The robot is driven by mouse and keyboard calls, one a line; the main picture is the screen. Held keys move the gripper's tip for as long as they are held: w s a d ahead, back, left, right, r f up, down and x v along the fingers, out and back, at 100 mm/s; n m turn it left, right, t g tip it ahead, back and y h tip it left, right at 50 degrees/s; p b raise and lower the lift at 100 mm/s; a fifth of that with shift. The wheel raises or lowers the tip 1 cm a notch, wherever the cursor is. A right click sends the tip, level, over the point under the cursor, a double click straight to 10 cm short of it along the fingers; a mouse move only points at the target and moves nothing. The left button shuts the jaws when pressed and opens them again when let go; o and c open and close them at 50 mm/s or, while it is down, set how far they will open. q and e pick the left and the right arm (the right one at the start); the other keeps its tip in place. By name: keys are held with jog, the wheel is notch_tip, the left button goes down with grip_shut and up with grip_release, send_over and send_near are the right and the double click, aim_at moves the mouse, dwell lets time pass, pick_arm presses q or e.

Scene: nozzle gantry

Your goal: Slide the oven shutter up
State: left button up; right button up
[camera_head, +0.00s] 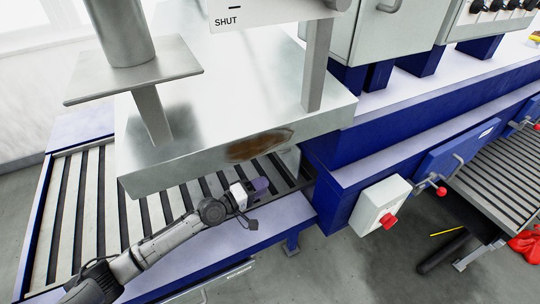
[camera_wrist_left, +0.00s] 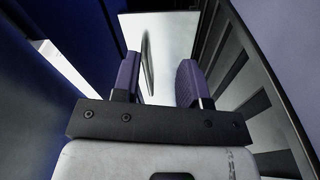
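The oven (camera_head: 200,150) is a large metal hood over a slatted conveyor, with a brown scorch mark on its front edge. A pale upright panel (camera_wrist_left: 172,45), which looks like the shutter, faces my left wrist camera. A thin dark curved upright shape (camera_wrist_left: 147,60), perhaps its handle, shows against it. My left gripper (camera_head: 260,189) is below the hood's front edge, above the slats. In the wrist view its purple fingers (camera_wrist_left: 158,80) are apart with nothing gripped, and the dark shape appears beyond them, nearer the left finger. My right gripper is not in view.
The slatted conveyor (camera_head: 62,205) runs under the hood between blue side rails. A "SHUT" sign (camera_head: 245,17) hangs above the hood. A grey box with a red button (camera_head: 380,205) is on the blue frame at right.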

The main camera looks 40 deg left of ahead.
pick_arm(q)
jog(key=w+a+n+t+y+b, duration=0.35)
jog(key=a+n+y, duration=0.2)
jog(key=a, duration=0.55)
jog(key=shift+n, duration=0.55)
jog(key=shift+b+x, duration=2.7)
jog(key=shift+x, duration=4.4)
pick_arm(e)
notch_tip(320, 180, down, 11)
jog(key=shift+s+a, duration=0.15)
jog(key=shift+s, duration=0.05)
pick_arm(q)
jog(key=shift+d+r, duration=0.1)
jog(key=shift+r, duration=0.1)
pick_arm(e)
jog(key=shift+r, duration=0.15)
pick_arm(q)
grip_shut()
